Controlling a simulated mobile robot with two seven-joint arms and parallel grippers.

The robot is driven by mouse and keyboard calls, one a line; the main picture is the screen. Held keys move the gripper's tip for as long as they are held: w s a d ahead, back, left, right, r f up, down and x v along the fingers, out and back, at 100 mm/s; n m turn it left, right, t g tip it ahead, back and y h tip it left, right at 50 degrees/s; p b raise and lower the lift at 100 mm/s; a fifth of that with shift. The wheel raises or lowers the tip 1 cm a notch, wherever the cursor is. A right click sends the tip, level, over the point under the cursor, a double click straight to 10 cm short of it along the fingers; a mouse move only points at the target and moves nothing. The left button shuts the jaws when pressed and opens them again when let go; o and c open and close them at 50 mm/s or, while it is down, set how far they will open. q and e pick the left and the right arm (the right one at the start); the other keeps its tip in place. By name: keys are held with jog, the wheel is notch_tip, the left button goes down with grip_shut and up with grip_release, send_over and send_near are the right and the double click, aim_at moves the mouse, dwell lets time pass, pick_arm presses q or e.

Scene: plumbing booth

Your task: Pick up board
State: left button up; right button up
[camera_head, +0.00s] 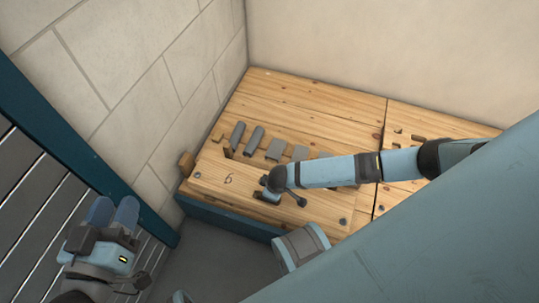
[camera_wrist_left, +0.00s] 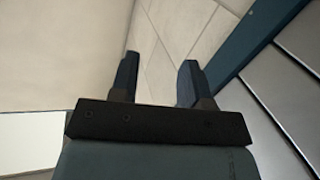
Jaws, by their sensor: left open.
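A pale wooden board (camera_head: 215,176) marked with a "6" lies along the front of the wooden bench top, with a round fastener near each end. My right arm reaches across from the right, and its small end, where the right gripper (camera_head: 268,194) is, hangs over the board's middle and hides part of it. Its fingers are too small to read. My left gripper (camera_head: 114,212) is at the lower left, away from the board and in front of the slatted panel. In the left wrist view its two fingers (camera_wrist_left: 157,82) stand apart with nothing between them.
Several grey pieces (camera_head: 252,139) stand in a row behind the board. A small wooden block (camera_head: 186,164) sits at the bench's left end. A dark blue beam (camera_head: 75,143) and a slatted panel (camera_head: 22,190) border the left.

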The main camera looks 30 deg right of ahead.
jog(key=x, duration=0.2)
jog(key=shift+f+b, duration=0.3)
jog(key=shift+b, duration=0.1)
jog(key=shift+r, duration=0.15)
grip_shut()
jog(key=shift+r, duration=0.1)
